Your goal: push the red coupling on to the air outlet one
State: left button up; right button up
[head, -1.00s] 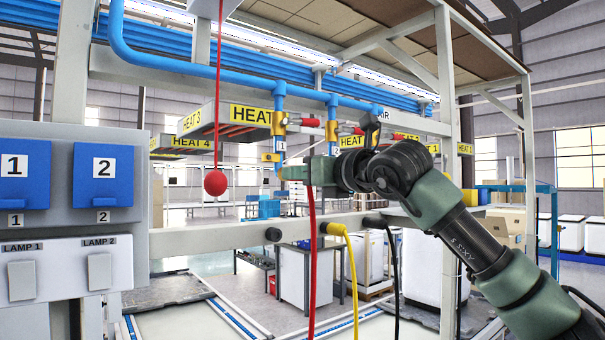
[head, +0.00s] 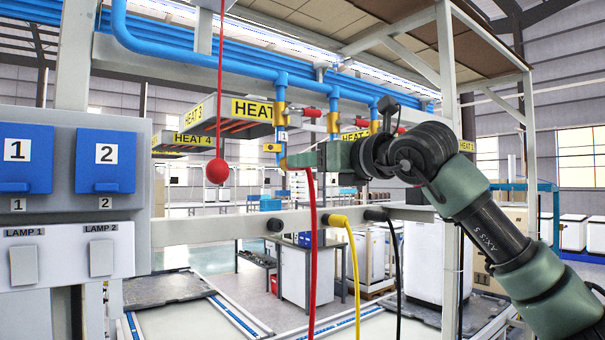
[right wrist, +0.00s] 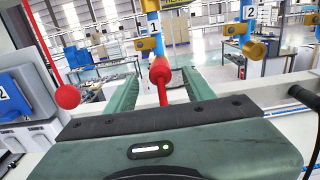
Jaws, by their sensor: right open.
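The red coupling (right wrist: 160,72) is on the end of a red hose (head: 312,240). In the right wrist view it stands between the two green fingers of my right gripper (right wrist: 159,80). The fingers are apart, with a gap visible on each side of the coupling. Air outlet one, a blue pipe labelled 1 (right wrist: 154,27) with a brass fitting (right wrist: 149,45), is right at the coupling's upper end. I cannot tell whether the coupling is seated on it. In the head view my right gripper (head: 286,162) hides the coupling. My left gripper is not in view.
Outlet two (right wrist: 255,47) is to the right of outlet one. A red ball (head: 217,171) hangs on a cord at the left. Yellow (head: 338,220) and black (head: 376,214) hose ends sit on the rail. Switch panels (head: 75,170) stand at the left.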

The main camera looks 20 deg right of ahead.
jog(key=b+v, duration=0.1)
jog(key=v, duration=0.3)
jog(key=shift+f, duration=0.1)
dwell(0.3)
